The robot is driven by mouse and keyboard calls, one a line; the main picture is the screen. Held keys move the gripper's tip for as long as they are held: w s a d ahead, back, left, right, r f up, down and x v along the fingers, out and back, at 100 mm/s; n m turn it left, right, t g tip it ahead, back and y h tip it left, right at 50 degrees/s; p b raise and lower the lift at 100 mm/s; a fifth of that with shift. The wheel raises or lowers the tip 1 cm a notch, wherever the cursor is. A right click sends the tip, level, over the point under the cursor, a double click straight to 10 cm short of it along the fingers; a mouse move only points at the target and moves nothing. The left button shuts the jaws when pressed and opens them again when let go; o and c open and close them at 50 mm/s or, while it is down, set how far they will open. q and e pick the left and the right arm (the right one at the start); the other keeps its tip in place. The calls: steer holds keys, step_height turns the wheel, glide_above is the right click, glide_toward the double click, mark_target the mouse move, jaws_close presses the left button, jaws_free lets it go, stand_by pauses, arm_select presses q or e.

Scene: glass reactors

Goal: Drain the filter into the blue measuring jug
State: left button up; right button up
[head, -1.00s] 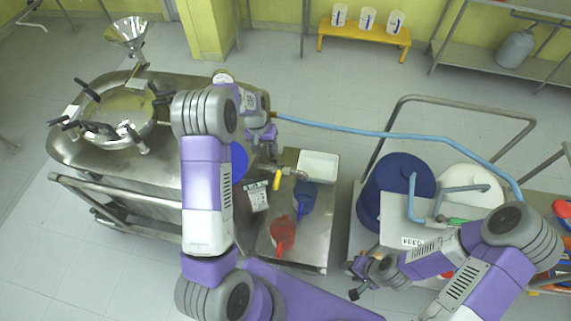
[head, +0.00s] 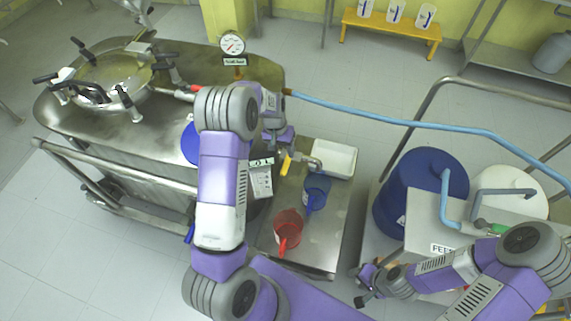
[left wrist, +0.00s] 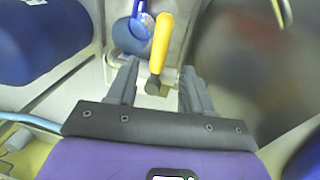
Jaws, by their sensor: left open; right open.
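The blue measuring jug (head: 316,192) stands on the low steel stand, below the steel drain outlet (head: 312,161). The yellow valve handle (head: 286,164) is at this outlet, beside the large steel vessel. My left gripper (head: 283,142) is just above the handle. In the left wrist view, my left gripper (left wrist: 158,68) is open, with the yellow handle (left wrist: 162,42) between and beyond its fingers; contact is not clear. The blue jug (left wrist: 131,35) shows behind it. My right gripper (head: 364,286) is open and empty at the lower right, away from the jug.
A red jug (head: 287,232) stands in front of the blue one, and a white tray (head: 334,159) behind it. A blue hose (head: 400,128) runs right. A cart with a blue drum (head: 425,185) stands right. A label (head: 261,180) hangs left of the handle.

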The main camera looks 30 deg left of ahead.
mark_target(286, 162)
arm_select(q)
steer(key=f, duration=0.2)
steer(key=f+b, duration=0.1)
steer(key=f, duration=0.1)
steer(key=d+f, duration=0.1)
steer(key=f, duration=0.1)
steer(key=shift+w+f+b, duration=0.1)
steer(key=shift+f+b, duration=0.2)
steer(key=shift+f, duration=0.05)
jaws_close()
